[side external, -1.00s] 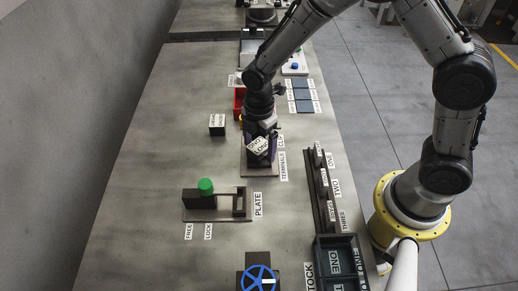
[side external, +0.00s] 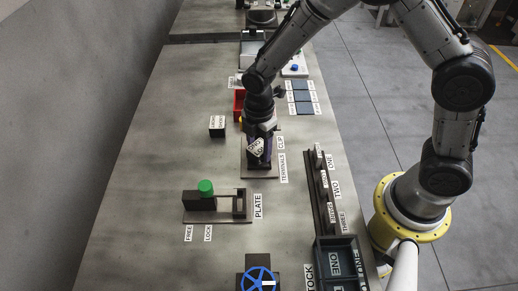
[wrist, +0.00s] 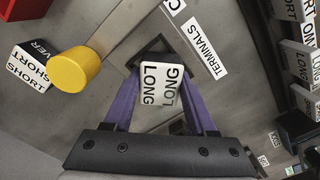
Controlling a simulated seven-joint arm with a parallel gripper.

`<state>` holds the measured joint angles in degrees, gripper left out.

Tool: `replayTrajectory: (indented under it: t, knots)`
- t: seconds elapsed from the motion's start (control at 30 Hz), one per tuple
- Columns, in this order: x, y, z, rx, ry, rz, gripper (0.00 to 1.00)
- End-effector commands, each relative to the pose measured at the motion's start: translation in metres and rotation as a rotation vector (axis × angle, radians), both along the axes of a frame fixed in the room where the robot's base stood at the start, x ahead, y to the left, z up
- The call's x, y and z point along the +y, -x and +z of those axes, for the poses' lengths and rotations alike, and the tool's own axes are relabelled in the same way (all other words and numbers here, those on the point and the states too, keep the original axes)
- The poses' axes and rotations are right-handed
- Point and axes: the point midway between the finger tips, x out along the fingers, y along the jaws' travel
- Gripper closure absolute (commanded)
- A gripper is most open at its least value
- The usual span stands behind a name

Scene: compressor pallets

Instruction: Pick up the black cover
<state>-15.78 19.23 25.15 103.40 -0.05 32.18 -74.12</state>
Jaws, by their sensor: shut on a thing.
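My gripper (wrist: 166,95) has purple fingers and is shut on a block with white LONG labels (wrist: 160,84). The rest of this block's body is mostly hidden, so I cannot tell whether it is black. In the side view my gripper (side external: 259,157) is low over the brown plate (side external: 257,175) beside the TERMINALS and CLIP labels. Whether the held block touches that plate is unclear. A separate small black block (side external: 217,132) stands on the table to the left; its labels read SHORT and COVER in the wrist view (wrist: 38,66).
A yellow knob (wrist: 74,70) is close to the left of the fingers. A red bin (side external: 239,101) is behind. A fixture with a green knob (side external: 205,187), a blue handwheel (side external: 259,281) and a dark STOCK tray (side external: 337,242) are nearer. Left table is clear.

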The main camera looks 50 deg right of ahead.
Motion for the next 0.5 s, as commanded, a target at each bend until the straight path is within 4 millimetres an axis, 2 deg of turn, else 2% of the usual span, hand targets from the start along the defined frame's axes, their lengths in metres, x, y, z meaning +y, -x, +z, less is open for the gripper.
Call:
replayTrajectory:
  t: [0.17, 0.37, 0.5]
  knots:
    - [0.0, -0.001, 0.006, -0.002, -0.001, 0.0, 1.0]
    - [0.001, -0.001, 0.031, -0.005, -0.002, 0.0, 1.0]
    - [-0.005, 0.018, 0.054, -0.004, -0.002, 0.0, 1.0]
